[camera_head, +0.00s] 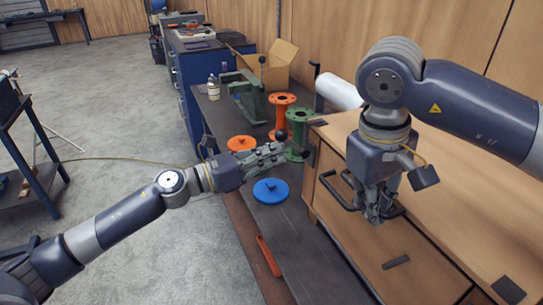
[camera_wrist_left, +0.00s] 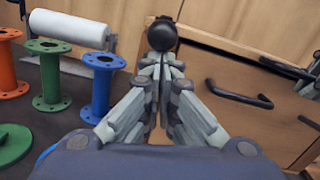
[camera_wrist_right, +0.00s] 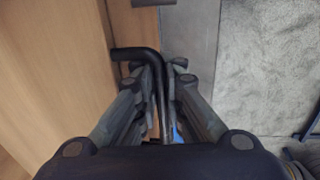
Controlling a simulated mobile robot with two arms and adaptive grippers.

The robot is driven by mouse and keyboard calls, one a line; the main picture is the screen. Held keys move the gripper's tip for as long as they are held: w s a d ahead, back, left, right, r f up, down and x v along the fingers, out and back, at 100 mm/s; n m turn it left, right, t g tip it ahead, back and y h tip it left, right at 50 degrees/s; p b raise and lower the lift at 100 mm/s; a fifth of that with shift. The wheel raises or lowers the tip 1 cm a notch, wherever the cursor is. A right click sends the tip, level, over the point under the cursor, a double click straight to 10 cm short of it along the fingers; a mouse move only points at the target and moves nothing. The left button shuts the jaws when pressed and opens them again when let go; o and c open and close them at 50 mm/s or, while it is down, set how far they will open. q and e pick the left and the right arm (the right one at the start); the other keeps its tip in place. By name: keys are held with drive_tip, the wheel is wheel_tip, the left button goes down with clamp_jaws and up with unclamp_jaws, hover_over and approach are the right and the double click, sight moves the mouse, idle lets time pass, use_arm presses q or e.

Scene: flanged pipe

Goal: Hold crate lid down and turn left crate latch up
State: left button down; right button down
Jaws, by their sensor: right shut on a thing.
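The wooden crate (camera_head: 450,185) with its flat lid stands at the right. A bent black bar handle (camera_head: 338,198) is on its front. My right gripper (camera_head: 374,218) is shut on a black bar at the crate front. The bar runs between its fingers in the right wrist view (camera_wrist_right: 160,75). My left gripper (camera_head: 303,155) is at the crate's left end, its fingers close together. A black ball knob (camera_wrist_left: 162,35) is at its fingertips in the left wrist view, and it also shows in the head view (camera_head: 281,134). I cannot tell whether they touch.
Orange (camera_head: 283,108) and green (camera_head: 298,128) flanged pipes stand behind my left gripper. A blue disc (camera_head: 270,190) and an orange disc (camera_head: 241,143) lie on the dark bench (camera_head: 300,245). A white roll (camera_head: 338,92) lies behind the crate. The bench front is mostly clear.

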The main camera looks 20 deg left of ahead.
use_arm(q)
drive_tip(key=shift+r, duration=0.85)
use_arm(e)
drive_tip(key=shift+w, duration=0.1)
drive_tip(key=shift+w+d, duration=0.1)
drive_tip(key=shift+r, duration=0.1)
use_arm(q)
drive_tip(key=v, duration=1.1)
drive_tip(key=shift+s+r, duration=0.45)
drive_tip(key=shift+r, duration=0.25)
